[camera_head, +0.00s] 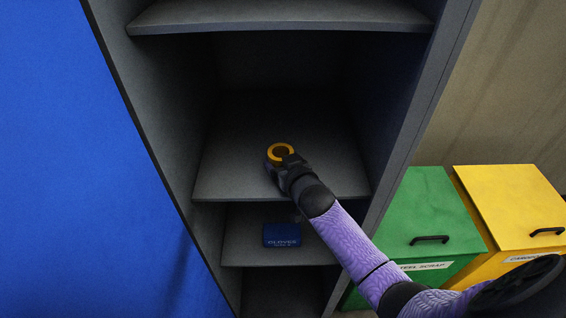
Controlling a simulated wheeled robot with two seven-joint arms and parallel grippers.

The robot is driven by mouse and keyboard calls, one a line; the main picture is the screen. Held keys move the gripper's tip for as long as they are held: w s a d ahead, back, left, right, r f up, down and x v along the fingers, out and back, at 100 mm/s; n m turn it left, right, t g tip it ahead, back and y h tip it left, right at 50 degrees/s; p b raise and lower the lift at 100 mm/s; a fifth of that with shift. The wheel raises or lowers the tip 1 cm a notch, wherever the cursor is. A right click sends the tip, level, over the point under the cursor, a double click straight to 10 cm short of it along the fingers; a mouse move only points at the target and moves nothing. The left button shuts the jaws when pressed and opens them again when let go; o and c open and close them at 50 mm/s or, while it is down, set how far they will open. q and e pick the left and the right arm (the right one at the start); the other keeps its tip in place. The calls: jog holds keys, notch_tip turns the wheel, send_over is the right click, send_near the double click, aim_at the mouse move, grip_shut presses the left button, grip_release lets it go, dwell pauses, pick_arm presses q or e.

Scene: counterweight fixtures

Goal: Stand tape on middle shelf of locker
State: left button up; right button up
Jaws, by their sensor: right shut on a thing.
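The tape (281,151) is a roll with a yellow ring face and a dark centre. It shows over the middle shelf (230,172) of the grey locker (404,140). My right gripper (284,162) is shut on the tape at its near right side, with the arm reaching in from the lower right. I cannot tell whether the tape touches the shelf, as the gripper hides part of its underside. My left gripper is not in view.
A blue box marked gloves (282,235) sits on the shelf below. An upper shelf (280,17) spans above. A blue door or panel (110,180) stands at left. Green (425,220) and yellow (515,205) bins stand at right. The middle shelf is otherwise clear.

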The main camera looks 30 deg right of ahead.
jog(key=o, duration=1.1)
jog(key=shift+f, duration=0.1)
jog(key=shift+r, duration=0.2)
jog(key=shift+s+r, duration=0.15)
jog(key=shift+s, duration=0.2)
jog(key=d+p+v, duration=0.1)
jog(key=p+v, duration=0.3)
jog(key=v, duration=0.6)
jog(key=s+a+f+n+g+y, duration=0.1)
jog(key=s+a+f+g, duration=0.25)
jog(key=f, duration=0.55)
jog(key=s+a+f+n+g+y, duration=0.1)
jog(key=s+a+f+n+g, duration=0.1)
jog(key=s+a+f, duration=0.45)
jog(key=s+d+f+g, duration=0.1)
jog(key=s+f+g, duration=0.1)
jog(key=s+f, duration=0.3)
jog(key=s+d+f+g, duration=0.2)
jog(key=s+f, duration=0.3)
jog(key=s, duration=0.6)
jog(key=s+d+f+g+h, duration=0.1)
jog(key=s+f+g, duration=0.3)
jog(key=s+f, duration=0.2)
jog(key=shift+s+d+n, duration=0.15)
jog(key=shift+s, duration=0.4)
jog(key=shift+s+d+n, duration=0.15)
jog(key=shift+s+d, duration=0.05)
jog(key=shift+s, duration=0.35)
